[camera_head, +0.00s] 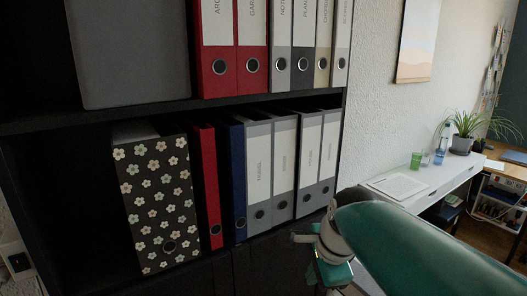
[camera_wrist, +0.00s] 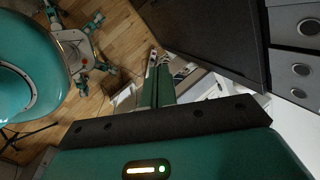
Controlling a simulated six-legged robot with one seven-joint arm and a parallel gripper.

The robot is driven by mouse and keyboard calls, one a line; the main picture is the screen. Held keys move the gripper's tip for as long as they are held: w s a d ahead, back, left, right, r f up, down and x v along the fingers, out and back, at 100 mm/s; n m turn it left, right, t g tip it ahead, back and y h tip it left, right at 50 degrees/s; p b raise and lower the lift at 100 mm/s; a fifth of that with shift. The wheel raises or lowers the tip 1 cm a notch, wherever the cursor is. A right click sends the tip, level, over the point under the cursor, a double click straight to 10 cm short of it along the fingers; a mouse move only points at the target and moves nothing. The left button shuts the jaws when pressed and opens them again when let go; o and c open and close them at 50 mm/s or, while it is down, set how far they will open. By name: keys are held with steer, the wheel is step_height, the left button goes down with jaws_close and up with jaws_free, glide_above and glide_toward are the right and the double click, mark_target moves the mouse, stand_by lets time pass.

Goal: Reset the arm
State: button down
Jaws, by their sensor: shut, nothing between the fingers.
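My green arm reaches in from the right edge of the head view, in front of the shelf. My gripper shows in the wrist view (camera_wrist: 159,70) as two green fingers side by side, shut with nothing between them. In the head view the arm's lower end hangs just right of the shelf's lower binders; the fingertips are not clear there.
A dark shelf (camera_head: 150,108) holds red binders (camera_head: 215,68), a flowered binder (camera_head: 155,205), a blue binder (camera_head: 235,180) and several grey ones (camera_head: 258,170). A white desk (camera_head: 430,183) with glasses and a plant (camera_head: 463,128) stands right. Wooden floor (camera_wrist: 115,25) shows in the wrist view.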

steer(key=s+d+f+n+t+h, duration=0.1)
steer(key=s+d+n, duration=0.4)
steer(key=s+n, duration=0.7)
steer(key=shift+s+d+f+n+t+h, duration=0.25)
steer(key=shift+f+n+t+h, duration=0.2)
steer(key=shift+n, duration=1.45)
